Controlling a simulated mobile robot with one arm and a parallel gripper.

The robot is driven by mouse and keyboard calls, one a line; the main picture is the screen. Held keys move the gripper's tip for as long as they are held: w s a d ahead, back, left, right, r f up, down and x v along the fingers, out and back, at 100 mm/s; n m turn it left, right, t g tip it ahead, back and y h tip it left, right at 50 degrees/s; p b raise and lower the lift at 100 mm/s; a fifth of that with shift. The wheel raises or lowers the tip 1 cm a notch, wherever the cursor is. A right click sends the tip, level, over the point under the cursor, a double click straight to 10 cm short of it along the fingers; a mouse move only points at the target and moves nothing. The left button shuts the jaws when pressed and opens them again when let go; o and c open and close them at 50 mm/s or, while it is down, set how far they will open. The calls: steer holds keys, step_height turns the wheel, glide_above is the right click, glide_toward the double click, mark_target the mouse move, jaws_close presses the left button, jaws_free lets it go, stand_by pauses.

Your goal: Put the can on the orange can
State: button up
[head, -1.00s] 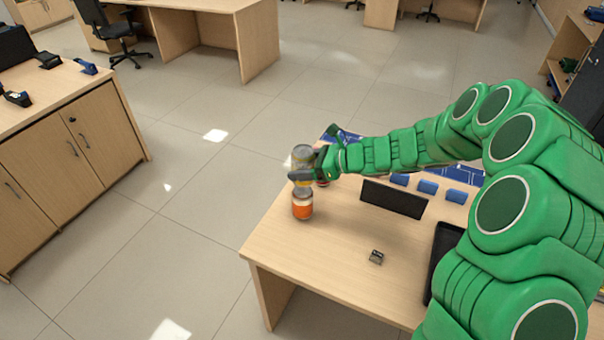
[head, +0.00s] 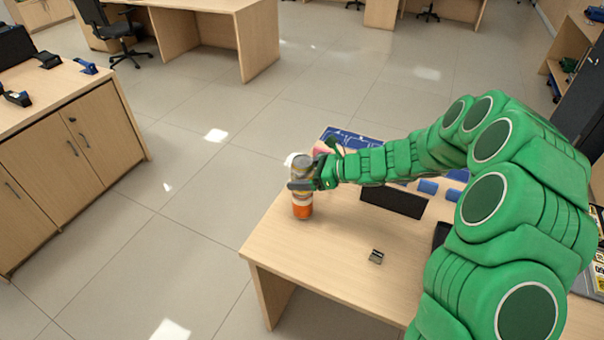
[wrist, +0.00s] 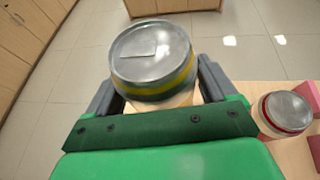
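A grey-topped can with a yellow and green band (wrist: 154,62) is between the two fingers of my gripper (head: 301,184), which are shut on it. It also shows in the head view (head: 301,166), upright. The orange can (head: 302,209) stands on the table near its left edge, directly below the held can. The held can's bottom appears to meet the orange can's top, but my gripper covers part of the join, so I cannot tell whether they touch. In the wrist view the orange can is hidden.
Another can with a red rim (wrist: 287,112) stands to the right in the wrist view. On the table (head: 300,262) are a dark panel (head: 392,202), a small dark object (head: 376,257) and blue items (head: 428,187). The front left tabletop is clear.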

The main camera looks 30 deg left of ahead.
steer(key=shift+o, duration=0.9)
steer(key=shift+d+r, duration=0.2)
steer(key=shift+d, duration=0.05)
steer(key=v, duration=1.1)
steer(key=shift+d, duration=0.2)
steer(key=shift+r, duration=0.15)
